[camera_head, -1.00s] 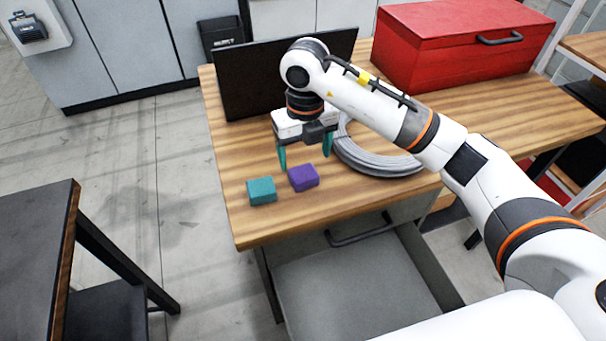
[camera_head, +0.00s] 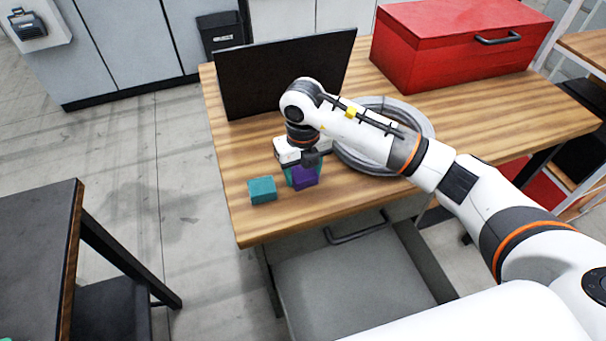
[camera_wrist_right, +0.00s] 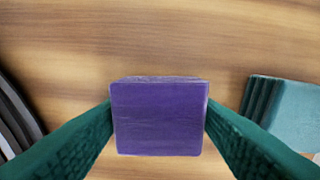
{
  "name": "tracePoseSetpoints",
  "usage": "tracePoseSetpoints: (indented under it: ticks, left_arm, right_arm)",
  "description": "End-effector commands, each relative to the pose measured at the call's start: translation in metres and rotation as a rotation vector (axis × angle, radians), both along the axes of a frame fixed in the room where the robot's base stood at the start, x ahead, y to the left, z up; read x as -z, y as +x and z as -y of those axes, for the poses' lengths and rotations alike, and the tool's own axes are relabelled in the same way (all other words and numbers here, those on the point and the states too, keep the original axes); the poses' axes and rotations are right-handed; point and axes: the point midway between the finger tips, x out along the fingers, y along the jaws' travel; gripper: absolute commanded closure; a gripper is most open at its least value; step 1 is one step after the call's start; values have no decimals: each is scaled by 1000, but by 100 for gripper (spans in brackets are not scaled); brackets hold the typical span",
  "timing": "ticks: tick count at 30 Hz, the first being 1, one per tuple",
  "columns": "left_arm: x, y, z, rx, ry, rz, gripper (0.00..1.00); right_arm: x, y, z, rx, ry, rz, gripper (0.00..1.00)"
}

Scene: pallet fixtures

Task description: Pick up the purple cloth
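The purple cloth (camera_head: 305,178) is a folded block near the front left of the wooden table. It fills the middle of the right wrist view (camera_wrist_right: 160,118). My right gripper (camera_head: 303,174) is down over it, with its teal fingers on two opposite sides. In the wrist view both fingertips (camera_wrist_right: 159,116) meet the cloth's left and right edges, so the gripper looks shut on it. I see no clear lift off the table. A teal sliver in the head view's bottom left corner may be my left gripper (camera_head: 5,339); its state is hidden.
A teal folded cloth (camera_head: 262,190) lies just left of the purple one, also in the wrist view (camera_wrist_right: 285,112). A grey coiled hose (camera_head: 418,122) lies to the right. A black panel (camera_head: 285,72) and a red toolbox (camera_head: 455,45) stand behind. The wooden tabletop (camera_head: 240,150) is bare at left.

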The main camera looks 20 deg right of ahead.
Motion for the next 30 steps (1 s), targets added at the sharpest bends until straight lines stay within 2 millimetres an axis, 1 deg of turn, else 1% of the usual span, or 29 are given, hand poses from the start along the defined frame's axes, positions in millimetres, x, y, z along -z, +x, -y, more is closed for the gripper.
tracePoseSetpoints:
  ticks: [1,4,11,14,17,24,27,30]
  left_arm:
    - [0,0,0,0,0,0,100]
    - [0,0,0,0,0,0,100]
    - [0,0,0,0,0,0,100]
    - [2,0,0,0,0,0,100]
    - [6,0,0,0,-1,-1,100]
    - [16,0,0,1,-1,-1,100]
    - [18,-1,1,1,-1,-1,100]
    - [19,-1,1,1,-1,-1,100]
  right_arm:
    - [0,0,0,0,0,0,53]
    - [0,0,0,0,0,0,69]
    - [-1,0,0,0,0,1,70]
    - [-7,0,0,0,1,2,70]
    - [-22,1,0,-1,1,5,70]
    - [-71,1,0,0,1,5,70]
    - [-87,1,0,-1,0,4,70]
    - [-96,0,0,0,0,2,70]
